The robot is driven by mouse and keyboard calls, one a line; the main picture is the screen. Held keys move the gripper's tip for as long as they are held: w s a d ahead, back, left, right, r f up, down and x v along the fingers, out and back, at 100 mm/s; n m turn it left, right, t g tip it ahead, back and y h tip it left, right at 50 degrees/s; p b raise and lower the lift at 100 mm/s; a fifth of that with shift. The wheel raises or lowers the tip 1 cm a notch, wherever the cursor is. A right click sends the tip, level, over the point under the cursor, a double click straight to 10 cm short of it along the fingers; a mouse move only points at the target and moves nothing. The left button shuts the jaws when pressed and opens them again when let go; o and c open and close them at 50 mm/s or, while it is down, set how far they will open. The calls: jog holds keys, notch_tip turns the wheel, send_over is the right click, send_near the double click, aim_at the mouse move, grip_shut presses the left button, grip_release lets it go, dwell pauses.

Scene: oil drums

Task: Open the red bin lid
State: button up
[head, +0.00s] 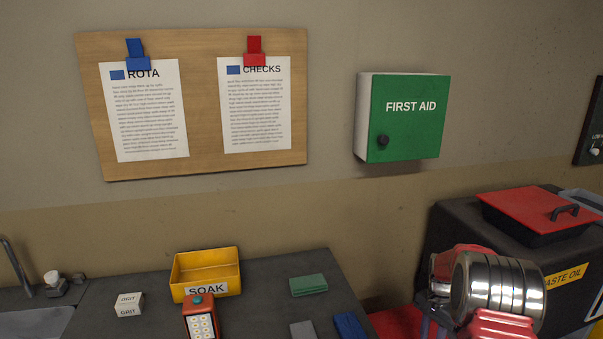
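A flat red lid (535,208) with a dark handle lies on a shallow black tray on top of a black box (455,229) at the right. The box has a yellow label that reads as waste oil. The lid looks shut. Another red surface (396,321) shows low between the bench and my arm; I cannot tell whether it is a bin lid. My silver and red arm stands in front of the black box and hides part of it. A dark part at my arm's left side may belong to my gripper (432,309); its fingers cannot be made out.
A sink is at the left. A green first aid box (405,125) and a noticeboard (203,100) hang on the wall.

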jog(key=s+a+r+n+t, duration=0.2)
jog(key=s+a+r+n, duration=0.2)
jog(key=s+a+r, duration=0.3)
jog(key=s+a+r+n+t, duration=0.2)
jog(key=s+a+r+n, duration=0.2)
jog(key=s+a+r, duration=0.4)
jog(key=s+a+r+n+t, duration=0.3)
jog(key=s+a+r, duration=0.5)
jog(key=s+r, duration=0.8)
jog(key=shift+s+n, duration=0.4)
jog(key=shift+n, duration=0.1)
jog(key=shift+c, duration=0.5)
